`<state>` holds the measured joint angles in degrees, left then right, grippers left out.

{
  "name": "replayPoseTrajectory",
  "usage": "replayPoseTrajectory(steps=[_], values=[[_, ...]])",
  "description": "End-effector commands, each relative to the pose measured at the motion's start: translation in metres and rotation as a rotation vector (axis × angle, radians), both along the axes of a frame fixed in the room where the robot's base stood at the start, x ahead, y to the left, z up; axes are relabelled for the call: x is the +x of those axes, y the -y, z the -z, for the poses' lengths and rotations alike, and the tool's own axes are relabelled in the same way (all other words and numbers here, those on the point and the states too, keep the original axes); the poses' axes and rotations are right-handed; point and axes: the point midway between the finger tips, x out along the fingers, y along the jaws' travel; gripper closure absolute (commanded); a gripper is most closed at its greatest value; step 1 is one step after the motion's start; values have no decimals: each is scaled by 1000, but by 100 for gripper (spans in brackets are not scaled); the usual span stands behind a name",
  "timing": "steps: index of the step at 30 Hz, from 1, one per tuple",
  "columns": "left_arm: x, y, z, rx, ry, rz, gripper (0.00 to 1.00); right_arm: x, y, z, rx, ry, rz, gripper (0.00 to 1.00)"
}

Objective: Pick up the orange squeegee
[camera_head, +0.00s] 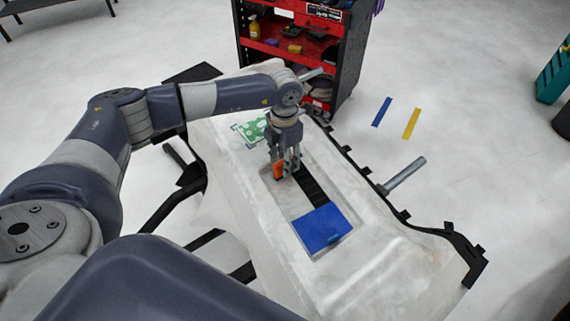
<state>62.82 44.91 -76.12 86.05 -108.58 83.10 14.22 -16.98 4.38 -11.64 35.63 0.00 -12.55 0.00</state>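The orange squeegee (278,171) is at the upper left end of the recess in the pale panel (370,265). My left gripper (287,170) points down right at it, and its fingers cover part of it. I cannot tell whether the fingers are closed on the squeegee or only beside it. My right gripper is not in view.
A blue sheet (322,227) and a dark strip (309,186) lie in the recess. A green-and-white patterned sheet (250,131) lies on the panel behind the gripper. A red shelf cart (290,48) stands behind. Blue (382,112) and yellow (411,123) strips lie on the floor at right.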

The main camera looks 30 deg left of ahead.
Motion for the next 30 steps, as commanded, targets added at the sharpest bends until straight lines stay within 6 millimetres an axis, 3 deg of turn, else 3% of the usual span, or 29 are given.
replayPoseTrajectory(steps=[6,13,18,30], values=[[0,1,22,-1,0,-1,60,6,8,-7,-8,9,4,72],[0,1,23,-2,1,0,60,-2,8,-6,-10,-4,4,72],[0,1,23,-2,1,0,99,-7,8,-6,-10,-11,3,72],[0,1,22,-2,1,0,100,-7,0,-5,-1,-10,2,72]])
